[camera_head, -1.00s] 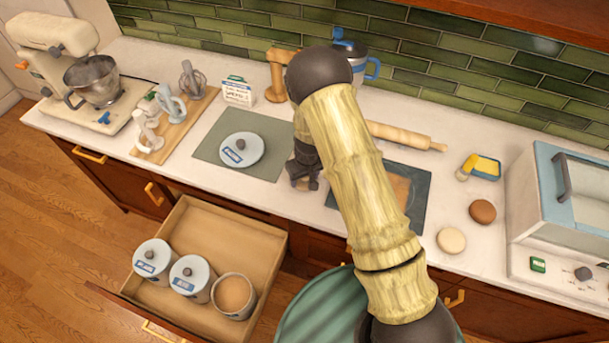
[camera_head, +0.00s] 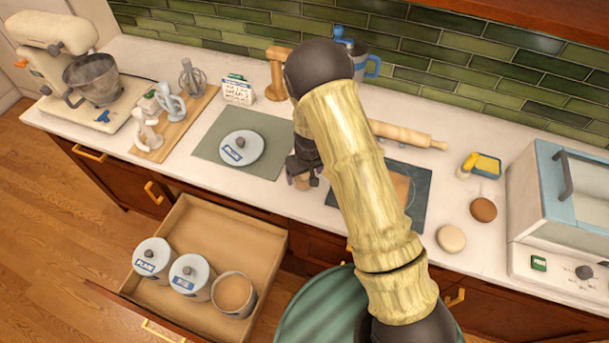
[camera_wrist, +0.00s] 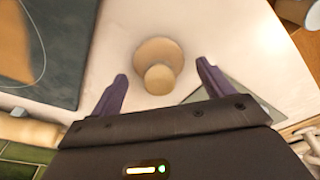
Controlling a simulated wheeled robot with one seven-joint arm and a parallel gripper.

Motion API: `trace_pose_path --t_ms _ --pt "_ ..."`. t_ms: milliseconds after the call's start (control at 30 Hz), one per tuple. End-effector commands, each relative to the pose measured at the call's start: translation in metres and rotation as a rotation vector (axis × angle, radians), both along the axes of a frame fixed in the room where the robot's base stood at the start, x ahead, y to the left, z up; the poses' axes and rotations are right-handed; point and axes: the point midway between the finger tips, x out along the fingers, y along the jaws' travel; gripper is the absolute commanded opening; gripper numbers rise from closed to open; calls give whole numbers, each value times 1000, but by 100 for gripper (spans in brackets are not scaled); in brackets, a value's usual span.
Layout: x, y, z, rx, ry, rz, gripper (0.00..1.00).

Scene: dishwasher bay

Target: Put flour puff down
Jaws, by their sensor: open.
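The flour puff, a round tan pad with a small knob, stands knob-up on the white counter in the wrist view (camera_wrist: 160,53). My gripper (camera_wrist: 162,71) is open above it, one finger on each side of the knob with a gap to both. In the head view my gripper (camera_head: 303,170) is low over the counter between the two mats, partly hidden by my arm. A bit of the tan puff (camera_head: 301,183) shows below the fingers.
A grey-green mat (camera_head: 205,152) with a labelled lid (camera_head: 242,160) lies left, a dark mat (camera_head: 417,203) right. The open drawer (camera_head: 205,222) below holds two lidded canisters and an open one (camera_head: 233,300). A rolling pin (camera_head: 410,135) lies behind.

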Motion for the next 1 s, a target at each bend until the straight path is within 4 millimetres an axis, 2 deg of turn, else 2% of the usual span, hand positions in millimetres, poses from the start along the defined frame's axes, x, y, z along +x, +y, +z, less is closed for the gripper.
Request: trace_pose_path --t_ms 600,800,1000 --pt "-12 -5 90 2 -4 0 80" --pt "-15 -7 104 1 -1 -2 80" --pt "-15 -7 105 0 0 -3 80"
